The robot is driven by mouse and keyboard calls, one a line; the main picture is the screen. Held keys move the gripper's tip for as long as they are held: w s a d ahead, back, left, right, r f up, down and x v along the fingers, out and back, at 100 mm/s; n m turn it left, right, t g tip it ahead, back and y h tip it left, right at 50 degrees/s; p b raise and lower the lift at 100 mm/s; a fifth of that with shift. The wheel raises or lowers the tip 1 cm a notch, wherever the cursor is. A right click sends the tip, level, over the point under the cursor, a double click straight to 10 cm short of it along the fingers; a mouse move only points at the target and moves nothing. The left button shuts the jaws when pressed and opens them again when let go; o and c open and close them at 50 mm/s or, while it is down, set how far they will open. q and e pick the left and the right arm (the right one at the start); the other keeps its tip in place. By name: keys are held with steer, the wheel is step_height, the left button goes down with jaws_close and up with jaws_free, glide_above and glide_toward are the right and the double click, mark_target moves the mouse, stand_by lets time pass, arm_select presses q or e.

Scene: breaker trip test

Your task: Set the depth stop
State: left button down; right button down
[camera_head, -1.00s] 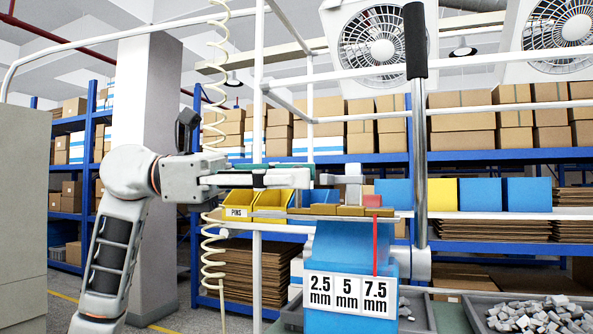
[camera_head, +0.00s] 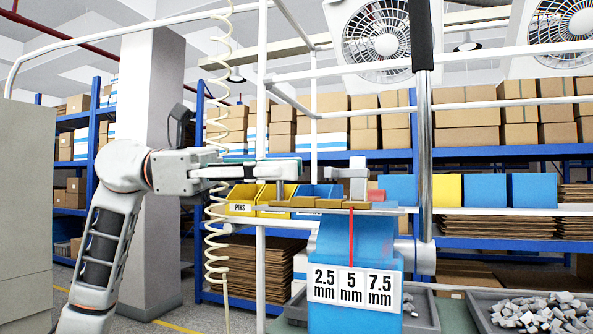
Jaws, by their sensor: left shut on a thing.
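The blue stand (camera_head: 335,238) carries a white scale (camera_head: 352,289) marked 2.5, 5 and 7.5 mm. A thin red pointer (camera_head: 351,238) hangs in front of it, its lower end at the 5 mm mark. Brass-coloured bars (camera_head: 318,203) lie along the top of the stand. A pale grey upright block (camera_head: 357,180) stands above them. My left gripper (camera_head: 298,172) reaches in from the left, level with this block and above the bars. It is shut on a part I take to be the depth stop; the contact is hard to make out. My right gripper is out of view.
A chrome lever with a black grip (camera_head: 423,45) rises just right of the stand. A grey tray of small parts (camera_head: 540,312) is at the lower right. Yellow bins (camera_head: 243,195) and a coiled hose (camera_head: 215,245) are on the left. White frame bars cross above.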

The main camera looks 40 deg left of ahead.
arm_select(q)
steer(key=c, duration=1.9)
jaws_free()
steer(key=shift+a, duration=0.1)
steer(key=v, duration=1.2)
steer(key=shift+s, duration=0.1)
